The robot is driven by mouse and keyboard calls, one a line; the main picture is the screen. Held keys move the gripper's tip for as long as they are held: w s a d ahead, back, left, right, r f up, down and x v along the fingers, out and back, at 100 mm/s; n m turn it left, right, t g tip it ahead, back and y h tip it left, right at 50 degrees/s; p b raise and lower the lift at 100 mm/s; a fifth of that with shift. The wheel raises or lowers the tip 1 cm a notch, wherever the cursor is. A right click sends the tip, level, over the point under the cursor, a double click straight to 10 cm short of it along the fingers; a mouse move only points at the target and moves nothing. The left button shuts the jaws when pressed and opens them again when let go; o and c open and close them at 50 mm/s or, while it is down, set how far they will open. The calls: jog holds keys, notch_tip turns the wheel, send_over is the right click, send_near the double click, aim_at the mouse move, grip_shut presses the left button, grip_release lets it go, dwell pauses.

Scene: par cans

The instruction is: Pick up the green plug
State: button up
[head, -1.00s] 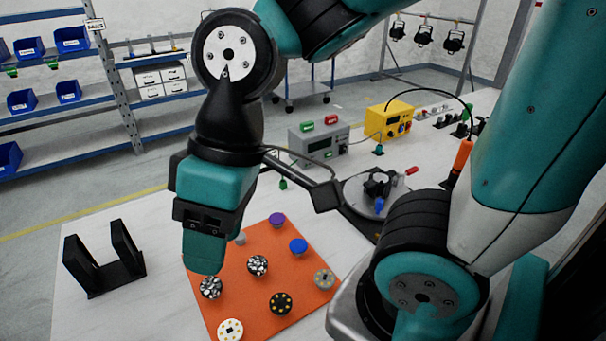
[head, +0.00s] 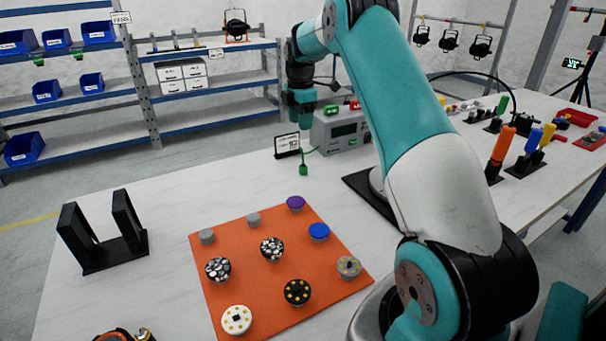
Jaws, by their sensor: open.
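A green plug (head: 303,168) lies on the white table in front of the grey power supply (head: 338,132), with a thin green cable running from it to the supply. My gripper (head: 303,112) is at the far edge of the table, behind a small black-framed sign and left of the grey supply. It is well behind and above the green plug and apart from it. Its fingers are small and partly hidden, but the gripper is open with nothing seen in it.
The sign (head: 287,145) stands just left of the plug. An orange mat (head: 245,265) with several round knobs lies nearer. A black stand (head: 105,240) is at left. My arm crosses the table's right half, hiding part of it.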

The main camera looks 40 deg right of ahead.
send_near(301, 166)
notch_tip(301, 166, down, 5)
jog(key=shift+w+f, duration=0.1)
jog(key=shift+d+f+p, duration=0.1)
jog(key=shift+f+p, duration=0.6)
jog(key=shift+f, duration=1.9)
grip_shut()
